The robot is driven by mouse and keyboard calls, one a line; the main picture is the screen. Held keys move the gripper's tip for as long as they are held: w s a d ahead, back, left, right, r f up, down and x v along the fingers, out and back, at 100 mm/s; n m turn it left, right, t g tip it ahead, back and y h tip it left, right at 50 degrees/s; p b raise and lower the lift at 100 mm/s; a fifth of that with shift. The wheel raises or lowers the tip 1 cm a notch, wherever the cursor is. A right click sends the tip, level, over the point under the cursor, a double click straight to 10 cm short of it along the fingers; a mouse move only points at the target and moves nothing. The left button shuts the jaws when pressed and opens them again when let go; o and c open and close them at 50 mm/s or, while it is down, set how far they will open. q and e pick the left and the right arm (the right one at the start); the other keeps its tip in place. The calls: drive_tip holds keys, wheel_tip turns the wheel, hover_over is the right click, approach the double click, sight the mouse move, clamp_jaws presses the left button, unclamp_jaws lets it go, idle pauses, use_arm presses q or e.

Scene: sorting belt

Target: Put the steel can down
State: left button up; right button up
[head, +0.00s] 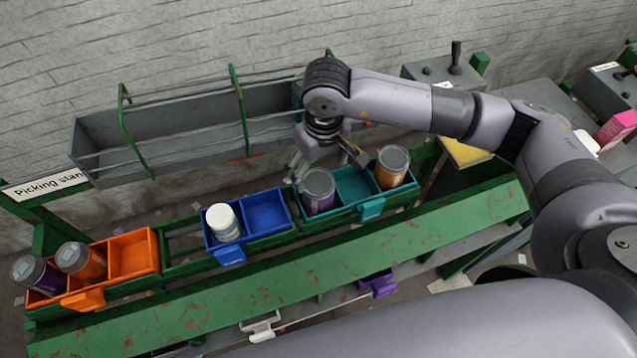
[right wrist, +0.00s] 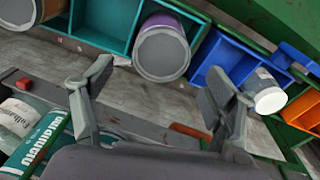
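My right gripper (head: 326,163) is open, just above and behind a purple can with a grey steel-coloured lid (head: 318,190). This can sits in the left part of the teal bin (head: 352,182). In the right wrist view the two fingers (right wrist: 160,88) are spread with nothing between them. The purple can (right wrist: 166,48) shows beyond them, apart from the fingertips. An orange can (head: 392,166) with a grey lid stands at the teal bin's right end. No plain steel can stands out; I cannot tell which can is meant. My left gripper is not in view.
The blue bin (head: 228,252) holds a white bottle (head: 223,222) and has an empty right compartment. The orange bin (head: 143,237) holds a purple can (head: 38,275) and an orange can (head: 82,261); its right compartment is empty. A grey rack (head: 190,125) stands behind.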

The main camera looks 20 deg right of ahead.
drive_tip(key=shift+s+r, duration=0.15)
drive_tip(key=shift+r, duration=1.35)
